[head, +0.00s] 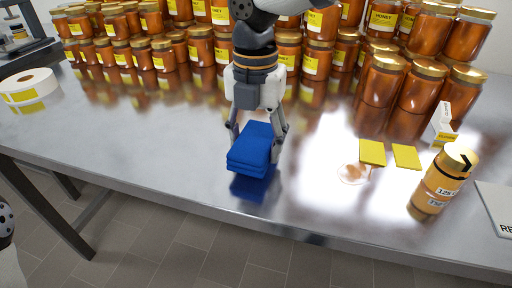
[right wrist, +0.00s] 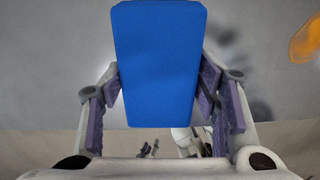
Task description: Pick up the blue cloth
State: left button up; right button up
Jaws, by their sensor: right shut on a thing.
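The blue cloth (head: 253,148) is a folded, thick blue block near the front edge of the steel table in the head view. My right gripper (head: 257,138) points down over it, with one finger on each side of the cloth. In the right wrist view the blue cloth (right wrist: 158,65) fills the space between the purple finger pads of my right gripper (right wrist: 160,95), which press on its sides. A dark blue reflection shows on the table just below the cloth. My left gripper is not in view; only a bit of my left arm shows at the left edge.
Rows of stacked honey jars (head: 310,55) stand along the back of the table (head: 150,145). To the right are yellow cards (head: 372,152), a round amber spill (head: 353,174) and a single jar (head: 449,170). A label roll (head: 28,86) lies at left. The left front is clear.

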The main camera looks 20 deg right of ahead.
jog(key=s+r, duration=0.1)
jog(key=r, duration=0.1)
jog(key=s+a+r+p, duration=0.1)
jog(key=s+r, duration=0.1)
jog(key=r, duration=0.1)
jog(key=s+r+p, duration=0.1)
jog(key=s+r, duration=0.1)
jog(key=r, duration=0.1)
jog(key=shift+s+a+r, duration=0.15)
jog(key=shift+s, duration=0.1)
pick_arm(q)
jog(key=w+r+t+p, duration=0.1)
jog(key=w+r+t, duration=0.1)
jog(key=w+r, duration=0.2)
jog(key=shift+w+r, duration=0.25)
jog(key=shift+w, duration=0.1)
pick_arm(e)
jog(key=s+a+r, duration=0.2)
jog(key=s, duration=0.6)
jog(key=shift+r, duration=0.2)
